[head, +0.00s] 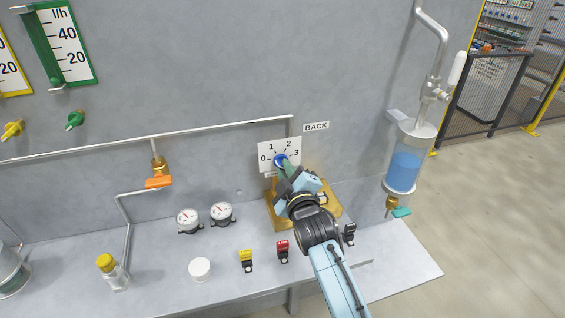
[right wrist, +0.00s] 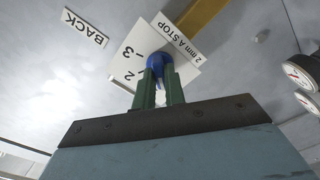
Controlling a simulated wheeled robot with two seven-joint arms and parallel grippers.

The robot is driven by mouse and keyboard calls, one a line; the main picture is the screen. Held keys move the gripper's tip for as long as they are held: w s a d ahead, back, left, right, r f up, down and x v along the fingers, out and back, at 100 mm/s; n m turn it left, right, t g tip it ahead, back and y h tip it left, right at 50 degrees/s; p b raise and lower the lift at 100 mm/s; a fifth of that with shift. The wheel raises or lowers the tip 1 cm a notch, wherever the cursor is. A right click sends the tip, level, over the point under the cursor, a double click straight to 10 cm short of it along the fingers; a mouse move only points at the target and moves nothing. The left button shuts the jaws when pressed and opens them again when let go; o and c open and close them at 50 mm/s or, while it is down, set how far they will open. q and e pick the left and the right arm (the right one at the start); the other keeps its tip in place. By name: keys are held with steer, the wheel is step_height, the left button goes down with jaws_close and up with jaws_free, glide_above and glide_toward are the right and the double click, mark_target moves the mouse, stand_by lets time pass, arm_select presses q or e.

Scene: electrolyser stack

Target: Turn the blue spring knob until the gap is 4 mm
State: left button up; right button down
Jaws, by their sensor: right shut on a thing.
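The blue spring knob (head: 281,160) sits in front of a white dial plate (head: 266,147) marked 0, 1, 2, 3, on the grey wall. My right gripper (head: 287,165) is shut on the knob, coming from the lower right. In the right wrist view the two green fingers (right wrist: 164,82) stand on either side of the blue knob (right wrist: 160,62). The dial (right wrist: 133,50) appears upside down there, next to a label (right wrist: 178,42) reading "2 mm A STOP". The gap itself is not discernible. My left gripper is not in view.
A brass block (head: 275,213) sits below the dial, partly behind my right arm. Gauges (head: 189,220), a white cap (head: 200,269), and yellow (head: 246,258) and red (head: 283,249) tagged switches stand on the bench. A blue-filled cylinder (head: 405,168) hangs at right. A BACK sign (head: 316,127) is near the dial.

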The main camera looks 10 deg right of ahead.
steer(key=shift+m, duration=0.3)
steer(key=shift+m+p, duration=0.7)
steer(key=shift+m, duration=1.5)
steer(key=shift+m, duration=0.4)
steer(key=c, duration=1.3)
jaws_free()
